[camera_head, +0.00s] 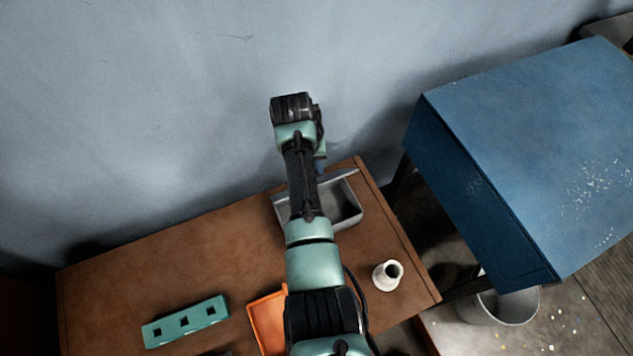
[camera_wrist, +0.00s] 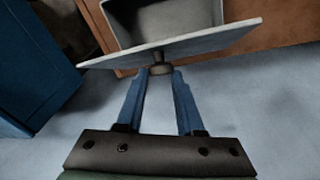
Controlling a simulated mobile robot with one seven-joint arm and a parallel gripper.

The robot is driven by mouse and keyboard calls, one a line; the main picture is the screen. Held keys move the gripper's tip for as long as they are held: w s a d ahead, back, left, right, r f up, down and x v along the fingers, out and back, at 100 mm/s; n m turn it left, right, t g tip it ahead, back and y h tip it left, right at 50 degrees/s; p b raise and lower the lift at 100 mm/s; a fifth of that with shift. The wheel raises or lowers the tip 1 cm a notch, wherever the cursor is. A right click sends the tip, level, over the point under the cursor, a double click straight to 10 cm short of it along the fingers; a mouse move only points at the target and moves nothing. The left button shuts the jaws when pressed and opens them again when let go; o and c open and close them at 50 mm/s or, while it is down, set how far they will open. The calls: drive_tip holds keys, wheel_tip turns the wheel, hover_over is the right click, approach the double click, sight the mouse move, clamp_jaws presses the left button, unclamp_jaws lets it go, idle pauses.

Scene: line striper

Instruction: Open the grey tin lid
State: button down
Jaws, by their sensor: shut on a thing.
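The grey tin (camera_head: 345,207) stands on the brown table near its back right corner, partly hidden behind my arm in the head view. Its inside shows, so it stands at least partly open. The tin also shows in the wrist view (camera_wrist: 127,22). Its flat grey lid (camera_wrist: 205,43) is tilted up across the wrist view, and a strip of it (camera_head: 343,174) shows in the head view. My gripper (camera_wrist: 160,72) has its blue fingers shut on the lid's small dark knob (camera_wrist: 161,69). In the head view the fingertips are mostly hidden by my arm.
An orange tray (camera_head: 266,318) and a teal block with square holes (camera_head: 186,321) lie toward the front. A blue cabinet (camera_head: 520,150) stands right of the table, and the wall is close behind.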

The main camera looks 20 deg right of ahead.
drive_tip(key=w+b, duration=0.3)
drive_tip(key=shift+w+a+f, duration=0.3)
drive_tip(key=shift+a+f, duration=0.05)
drive_tip(key=c, duration=1.4)
unclamp_jaws()
drive_tip(key=shift+s+r+p, duration=0.1)
drive_tip(key=shift+r+p, duration=0.1)
drive_tip(key=shift+p, duration=0.2)
drive_tip(key=o, duration=0.5)
drive_tip(key=shift+a+r, duration=0.1)
drive_tip(key=shift+o, duration=1.9)
drive_tip(key=shift+d, duration=0.2)
wheel_tip(320, 180, up, 13)
drive_tip(key=s+a, duration=0.1)
drive_tip(key=a, duration=0.1)
drive_tip(key=shift+s, duration=0.2)
drive_tip(key=shift+f, duration=0.2)
